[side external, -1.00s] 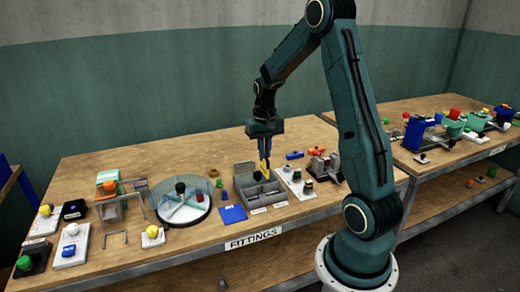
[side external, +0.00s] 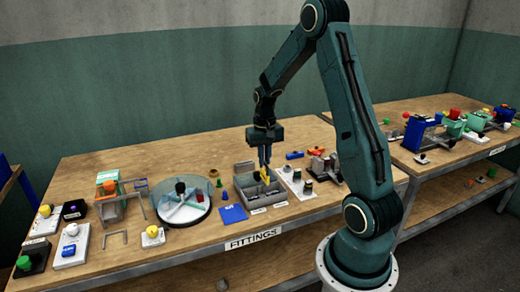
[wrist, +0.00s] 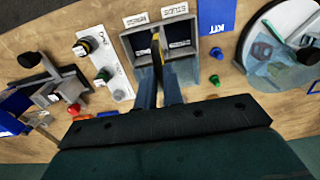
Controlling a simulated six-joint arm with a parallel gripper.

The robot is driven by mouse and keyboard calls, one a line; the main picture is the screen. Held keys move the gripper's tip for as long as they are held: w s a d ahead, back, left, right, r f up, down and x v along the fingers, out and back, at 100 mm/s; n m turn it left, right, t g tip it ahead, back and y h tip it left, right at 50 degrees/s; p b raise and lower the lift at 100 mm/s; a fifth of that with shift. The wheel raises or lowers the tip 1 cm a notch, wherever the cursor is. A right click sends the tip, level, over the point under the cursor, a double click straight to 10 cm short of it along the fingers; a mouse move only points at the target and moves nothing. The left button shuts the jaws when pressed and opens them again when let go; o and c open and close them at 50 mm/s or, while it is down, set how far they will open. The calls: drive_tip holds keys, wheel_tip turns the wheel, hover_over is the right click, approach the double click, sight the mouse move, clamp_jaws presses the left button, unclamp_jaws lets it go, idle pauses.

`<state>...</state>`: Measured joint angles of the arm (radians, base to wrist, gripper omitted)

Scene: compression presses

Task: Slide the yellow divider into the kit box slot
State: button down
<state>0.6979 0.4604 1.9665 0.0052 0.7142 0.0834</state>
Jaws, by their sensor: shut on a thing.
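The grey kit box (side external: 247,197) stands near the middle of the bench, with open compartments and inner walls. It also shows in the wrist view (wrist: 127,47). My gripper (side external: 264,164) points down over the box and is shut on the yellow divider (wrist: 155,46). The divider is upright, seen nearly edge-on between my fingertips in the wrist view. Its upper part shows between the fingers in the side view, and its lower part is down among the box walls. I cannot tell how deep it sits in the slot.
Left of the box lie a blue card (side external: 233,213) and a round glass-walled dish (side external: 183,201). A white plate with knobs (side external: 296,182) stands close on the right. Small pegs and a blue block (side external: 294,155) lie around it.

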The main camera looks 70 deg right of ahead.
sight(264, 171)
drive_tip(key=shift+f, duration=1.65)
drive_tip(key=shift+f, duration=2.2)
idle(0.9)
drive_tip(key=c, duration=1.5)
unclamp_jaws()
drive_tip(key=shift+o, duration=0.2)
wheel_tip(264, 171, up, 14)
drive_tip(key=shift+f, duration=0.1)
drive_tip(key=shift+a, duration=0.1)
